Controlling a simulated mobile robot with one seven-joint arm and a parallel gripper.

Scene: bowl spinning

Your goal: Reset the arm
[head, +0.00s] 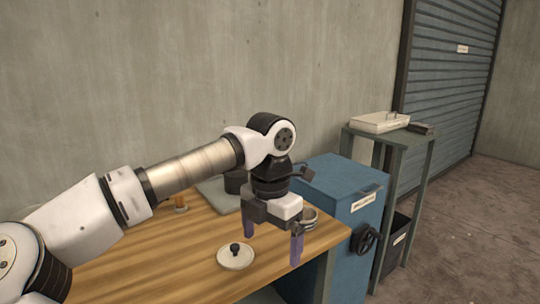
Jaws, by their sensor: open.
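My gripper (272,248) hangs above the right part of the wooden table, its two purple fingers spread apart and pointing down. It is open and nothing shows between the fingers. My white and metal arm reaches in from the lower left and bends down at the wrist. A bowl (310,214) stands near the table's right edge, partly hidden behind my gripper. A white round lid with a black knob (236,258) lies on the table, to the left of and below the fingers in the picture.
The wooden table (165,262) has free room at its front left. A dark container (234,182) on a grey plate (212,197) stands behind my wrist. A blue cabinet (338,184) with a black handwheel (363,240) adjoins the right. A green stand (402,145) holds a white tray (379,123).

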